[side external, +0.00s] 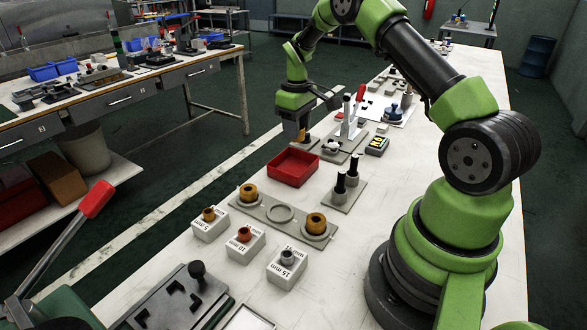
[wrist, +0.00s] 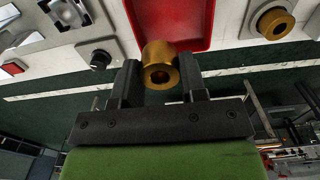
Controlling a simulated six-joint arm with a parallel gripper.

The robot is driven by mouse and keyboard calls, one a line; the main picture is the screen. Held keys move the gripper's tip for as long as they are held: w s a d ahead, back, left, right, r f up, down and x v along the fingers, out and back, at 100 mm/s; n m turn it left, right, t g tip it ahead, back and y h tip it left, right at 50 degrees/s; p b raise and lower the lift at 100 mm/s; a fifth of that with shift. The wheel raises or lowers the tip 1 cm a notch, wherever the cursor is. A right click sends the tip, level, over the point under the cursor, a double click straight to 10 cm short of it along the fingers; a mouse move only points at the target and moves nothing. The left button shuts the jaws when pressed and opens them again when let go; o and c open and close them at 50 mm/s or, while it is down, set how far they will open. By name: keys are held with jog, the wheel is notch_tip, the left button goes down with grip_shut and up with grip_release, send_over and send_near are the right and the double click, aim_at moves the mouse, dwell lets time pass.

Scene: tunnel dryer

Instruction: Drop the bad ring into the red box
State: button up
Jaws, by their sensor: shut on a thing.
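My gripper (side external: 299,138) is shut on a brass ring. In the wrist view the brass ring (wrist: 158,54) sits between the two fingers (wrist: 160,80), its bore facing the camera. The red box (side external: 293,167) is an open, shallow tray on the bench and looks empty. My gripper is at its far edge in the side view, above bench height. In the wrist view the red box (wrist: 182,14) lies just beyond the held ring. I cannot tell whether the ring is over the box floor or its rim.
A grey plate (side external: 281,214) has an empty middle seat between two brass rings (side external: 249,193) (side external: 316,223). Labelled blocks with small parts (side external: 245,243) stand in front. Black posts (side external: 353,168) stand right of the box; a red-handled clamp (side external: 357,103) stands behind.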

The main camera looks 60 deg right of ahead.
jog(key=shift+d+f, duration=0.1)
jog(key=shift+f, duration=2.85)
jog(key=o, duration=1.1)
jog(key=shift+o, duration=0.2)
notch_tip(320, 180, up, 10)
